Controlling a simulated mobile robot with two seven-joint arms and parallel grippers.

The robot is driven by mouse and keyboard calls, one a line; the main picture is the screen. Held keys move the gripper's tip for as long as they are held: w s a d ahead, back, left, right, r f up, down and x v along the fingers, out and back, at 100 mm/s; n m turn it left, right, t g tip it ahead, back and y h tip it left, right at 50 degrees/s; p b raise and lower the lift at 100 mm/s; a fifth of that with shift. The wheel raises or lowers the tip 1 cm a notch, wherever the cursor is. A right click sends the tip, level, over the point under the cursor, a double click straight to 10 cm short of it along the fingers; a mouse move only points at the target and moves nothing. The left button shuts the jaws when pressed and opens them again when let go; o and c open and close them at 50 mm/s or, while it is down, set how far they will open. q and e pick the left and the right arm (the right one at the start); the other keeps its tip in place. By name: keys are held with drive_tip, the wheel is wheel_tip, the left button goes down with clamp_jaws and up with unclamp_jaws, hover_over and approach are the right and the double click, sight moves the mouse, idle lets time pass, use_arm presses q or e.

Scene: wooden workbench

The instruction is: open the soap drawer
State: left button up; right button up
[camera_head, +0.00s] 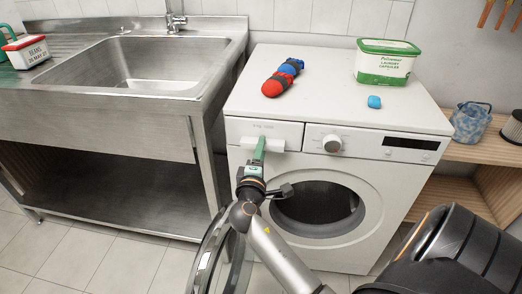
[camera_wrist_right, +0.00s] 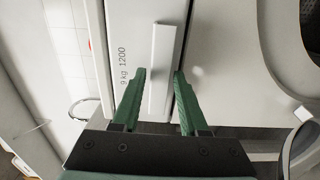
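The soap drawer (camera_head: 287,128) is the white panel at the upper left of the washing machine's front, flush with the machine in the head view. Its handle is a pale bar, which runs upright in the right wrist view (camera_wrist_right: 164,48). My right gripper (camera_head: 260,146) is at the handle, with green fingers. In the right wrist view the fingers (camera_wrist_right: 160,73) are apart, one on each side of the handle bar. A small gap shows on the left; the right finger is very close to the bar, and I cannot tell whether it touches. My left gripper is out of view.
The washing machine (camera_head: 404,178) has its round door (camera_head: 212,252) swung open, near my right arm. A steel sink (camera_head: 150,62) stands left, shelves right.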

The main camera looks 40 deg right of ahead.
clamp_jaws()
idle(1.1)
